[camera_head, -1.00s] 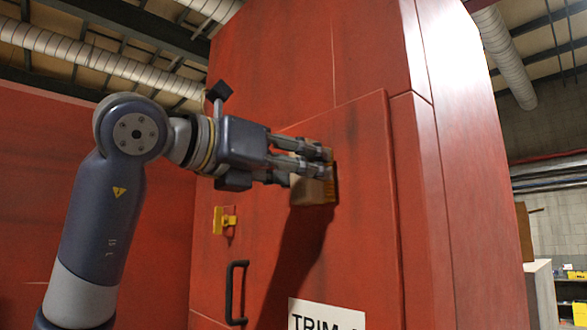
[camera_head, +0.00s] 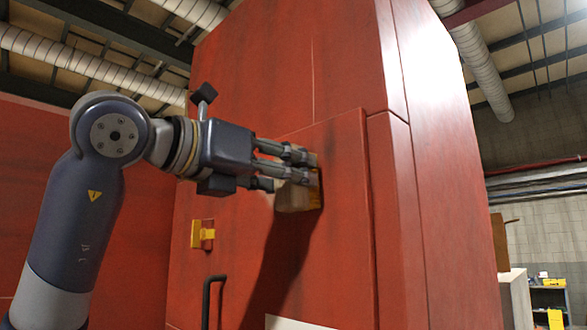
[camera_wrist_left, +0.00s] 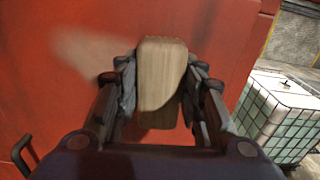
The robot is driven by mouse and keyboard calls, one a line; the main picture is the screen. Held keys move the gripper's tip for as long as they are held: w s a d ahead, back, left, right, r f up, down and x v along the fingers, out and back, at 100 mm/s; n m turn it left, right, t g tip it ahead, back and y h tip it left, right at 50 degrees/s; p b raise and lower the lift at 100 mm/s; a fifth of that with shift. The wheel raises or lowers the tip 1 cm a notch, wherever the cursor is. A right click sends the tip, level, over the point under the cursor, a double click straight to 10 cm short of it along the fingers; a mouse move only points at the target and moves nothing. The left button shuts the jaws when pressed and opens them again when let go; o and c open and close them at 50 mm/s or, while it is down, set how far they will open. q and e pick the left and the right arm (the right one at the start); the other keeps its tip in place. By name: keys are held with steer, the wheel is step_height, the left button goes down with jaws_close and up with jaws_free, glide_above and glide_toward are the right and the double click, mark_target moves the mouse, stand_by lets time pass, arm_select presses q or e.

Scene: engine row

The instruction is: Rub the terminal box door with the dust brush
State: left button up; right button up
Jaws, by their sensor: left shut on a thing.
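My left gripper (camera_head: 290,168) is shut on the dust brush (camera_head: 297,194), a wooden block with yellowish bristles. The brush is at the upper part of the red terminal box door (camera_head: 335,235); its bristle side faces the door and seems to touch it. In the left wrist view the brush's wooden back (camera_wrist_left: 161,75) sits between the fingers (camera_wrist_left: 158,95), with the red door behind. A pale smudge shows on the door left of the brush in that view. My right gripper is not in view.
A yellow latch (camera_head: 203,234) and a black handle (camera_head: 212,300) stick out on the door's left side. A white sign (camera_head: 290,323) is partly cut off below. A caged white container (camera_wrist_left: 285,110) stands at the right in the wrist view.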

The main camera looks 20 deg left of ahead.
arm_select(q)
steer(key=w+a+p, duration=0.1)
steer(key=a, duration=0.3)
steer(key=w+a+p, duration=0.1)
steer(key=w+a, duration=0.1)
steer(key=a, duration=0.2)
steer(key=w+a+p, duration=0.1)
steer(key=w+a, duration=0.1)
steer(key=a, duration=0.3)
steer(key=shift+w+p, duration=0.2)
steer(key=shift+p, duration=0.2)
steer(key=shift+s+d+r, duration=0.2)
steer(key=shift+s+d, duration=0.8)
steer(key=shift+d, duration=1.45)
steer(key=shift+s+d+r, duration=0.2)
steer(key=shift+s+d, duration=0.8)
steer(key=shift+d, duration=1.45)
steer(key=shift+s+d+r, duration=0.2)
steer(key=shift+s+d, duration=0.8)
steer(key=shift+d, duration=1.45)
steer(key=shift+a, duration=0.1)
